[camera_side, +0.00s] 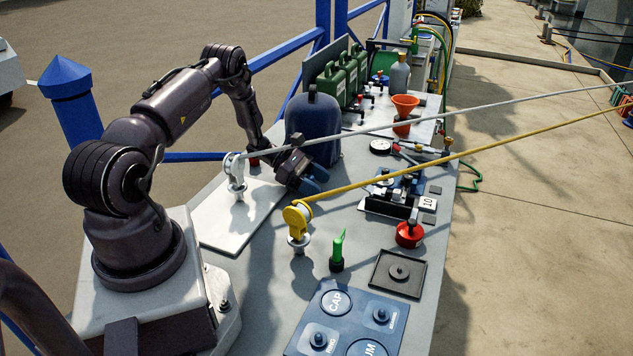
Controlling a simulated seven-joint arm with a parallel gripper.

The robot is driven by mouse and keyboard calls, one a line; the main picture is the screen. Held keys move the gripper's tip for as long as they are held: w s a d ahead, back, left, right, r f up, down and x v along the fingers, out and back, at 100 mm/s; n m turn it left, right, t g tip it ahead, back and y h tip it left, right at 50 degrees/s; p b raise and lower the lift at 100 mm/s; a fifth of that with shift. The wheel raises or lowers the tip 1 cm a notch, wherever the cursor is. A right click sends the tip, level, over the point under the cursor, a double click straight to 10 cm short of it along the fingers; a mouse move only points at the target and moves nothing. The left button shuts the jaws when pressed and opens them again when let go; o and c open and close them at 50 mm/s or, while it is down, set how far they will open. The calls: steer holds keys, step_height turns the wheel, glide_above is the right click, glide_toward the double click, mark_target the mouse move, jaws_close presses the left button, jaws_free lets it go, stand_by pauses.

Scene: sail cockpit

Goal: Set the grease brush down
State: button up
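My gripper (315,181) is low over the grey worktop (265,285), in front of the dark blue domed tank (313,128) and just behind the yellow line. Its blue fingers show small and partly in shadow. I cannot tell how far apart they are or whether anything is between them. I cannot make out a grease brush for certain. A small upright piece with a green pointed tip (339,245) stands in a dark base on the worktop, apart from my gripper.
A yellow line (450,157) and a grey line (470,113) cross above the worktop from two upright blocks. A white plate (235,222), a black square tray (396,273), a red-based fitting (409,234) and a blue labelled panel (350,318) are nearby. An orange funnel (404,105) stands farther back.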

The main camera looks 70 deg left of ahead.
steer(key=shift+a+r, duration=0.1)
steer(key=shift+r, duration=0.15)
steer(key=v, duration=1.1)
steer(key=shift+s+a, duration=0.1)
steer(key=shift+s, duration=0.1)
steer(key=shift+r, duration=0.3)
steer(key=w+d+r+m+g+y, duration=0.2)
steer(key=d+r+m+g, duration=0.2)
steer(key=d+r+m, duration=0.5)
steer(key=w+d+r+m+g+y, duration=0.1)
steer(key=w+d+r+m+g, duration=0.2)
steer(key=d+r, duration=0.8)
steer(key=s+d+r+m+t+y, duration=0.3)
steer(key=s+d+r+m+y, duration=0.3)
steer(key=s+d+m, duration=0.7)
step_height(320, 180, up, 2)
steer(key=shift+s+r+m, duration=0.2)
steer(key=shift+s+m, duration=0.8)
steer(key=shift+s, duration=0.25)
